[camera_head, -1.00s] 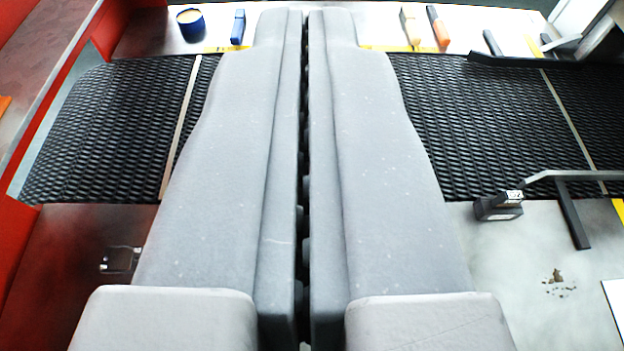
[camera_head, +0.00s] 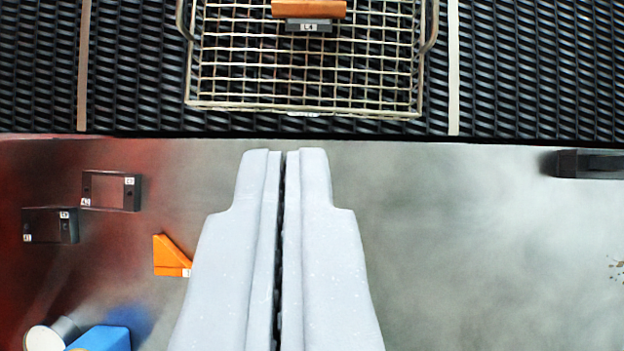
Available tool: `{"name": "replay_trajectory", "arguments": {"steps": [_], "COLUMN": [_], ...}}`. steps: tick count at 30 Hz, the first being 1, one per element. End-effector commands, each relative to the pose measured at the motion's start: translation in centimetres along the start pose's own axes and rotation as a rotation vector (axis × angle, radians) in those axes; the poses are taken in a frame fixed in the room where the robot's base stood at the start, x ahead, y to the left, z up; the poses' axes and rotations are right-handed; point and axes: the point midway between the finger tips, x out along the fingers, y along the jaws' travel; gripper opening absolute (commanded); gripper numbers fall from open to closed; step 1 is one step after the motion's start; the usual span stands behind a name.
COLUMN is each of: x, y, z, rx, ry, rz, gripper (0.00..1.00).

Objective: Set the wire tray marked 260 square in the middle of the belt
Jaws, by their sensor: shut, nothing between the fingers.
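A wire tray (camera_head: 240,77) of pale metal mesh lies on the black mesh belt (camera_head: 540,70) at the top of the view, its far part cut off. Its near edge slopes slightly down to the right. It sits between two pale strips across the belt, closer to the right one. A small tag on its near rim is too small to read, so I cannot confirm the number 260. An orange-brown block (camera_head: 310,9) and a dark piece labelled L4 (camera_head: 308,26) show over the mesh. My gripper (camera_head: 286,153) is shut and empty, short of the belt's near edge.
Left of my gripper are an orange wedge (camera_head: 170,257), dark brackets (camera_head: 110,190) and a blue block (camera_head: 103,339). A dark bar (camera_head: 590,164) lies at the right by the belt edge. The grey surface right of my gripper is mostly clear.

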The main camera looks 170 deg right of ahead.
Motion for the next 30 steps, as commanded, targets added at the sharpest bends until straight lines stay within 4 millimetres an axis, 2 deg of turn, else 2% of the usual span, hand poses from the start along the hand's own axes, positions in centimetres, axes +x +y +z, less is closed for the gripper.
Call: {"name": "replay_trajectory", "arguments": {"steps": [1, 6, 12, 18, 30], "x": [1.9, 7.3, 12.5, 15.0, 17.1], "y": [0.0, 0.5, 1.1, 1.5, 1.6], "z": [0.3, 2.3, 5.3, 7.2, 8.9], "rx": [0.0, 0.009, 0.019, 0.03, 0.031], "ry": [-0.057, -0.25, -0.455, -0.572, -0.607], "rz": [-0.001, 0.007, 0.025, 0.038, 0.043], "gripper": [0.0, 0.0, 0.0, 0.0, 0.0]}}
